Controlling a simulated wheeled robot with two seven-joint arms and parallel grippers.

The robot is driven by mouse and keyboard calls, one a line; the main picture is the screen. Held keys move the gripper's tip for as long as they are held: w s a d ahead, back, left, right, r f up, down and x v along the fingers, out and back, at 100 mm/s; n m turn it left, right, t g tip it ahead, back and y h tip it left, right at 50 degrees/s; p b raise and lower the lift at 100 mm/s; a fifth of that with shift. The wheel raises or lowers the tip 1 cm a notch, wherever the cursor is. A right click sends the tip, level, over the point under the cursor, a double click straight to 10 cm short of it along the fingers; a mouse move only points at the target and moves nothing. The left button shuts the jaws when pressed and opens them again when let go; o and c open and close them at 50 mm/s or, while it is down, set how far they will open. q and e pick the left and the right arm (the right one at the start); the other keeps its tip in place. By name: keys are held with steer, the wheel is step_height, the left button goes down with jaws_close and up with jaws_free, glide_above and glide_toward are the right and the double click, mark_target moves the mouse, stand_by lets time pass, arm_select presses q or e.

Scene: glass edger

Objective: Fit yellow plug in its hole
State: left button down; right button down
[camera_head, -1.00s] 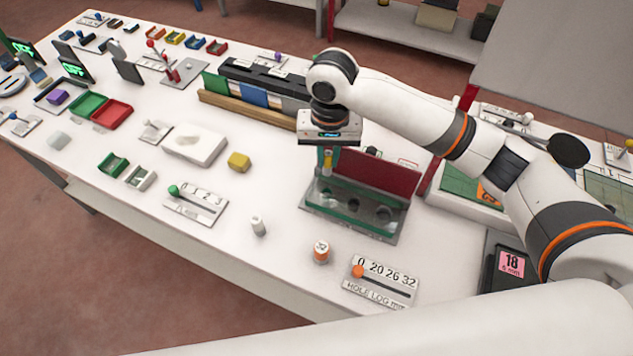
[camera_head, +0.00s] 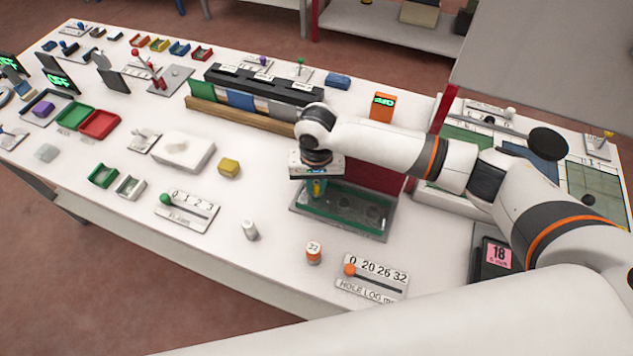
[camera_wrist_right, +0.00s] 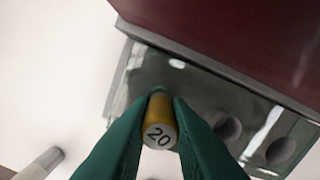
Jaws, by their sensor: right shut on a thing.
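My right gripper (camera_head: 317,188) is shut on the yellow plug (camera_wrist_right: 159,124), which has a 20 on its end. The plug sits between the green fingers in the right wrist view. The gripper is low over the left end of the hole block (camera_head: 368,227), a grey-green plate with a dark red panel (camera_head: 378,176) behind it. In the right wrist view, two round holes (camera_wrist_right: 228,128) (camera_wrist_right: 280,150) show to the right of the plug. The spot under the plug is hidden, so I cannot tell whether its tip is in a hole. My left gripper is not in view.
An orange-and-white plug (camera_head: 313,253) and a white plug (camera_head: 250,230) stand in front of the block. A hole log slider plate (camera_head: 371,278) lies at the front edge.

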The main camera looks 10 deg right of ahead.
mark_target(316, 183)
steer(key=c, duration=1.3)
jaws_free()
steer(key=shift+f, duration=0.1)
steer(key=shift+c, duration=0.2)
step_height(316, 183, up, 12)
steer(key=b, duration=0.2)
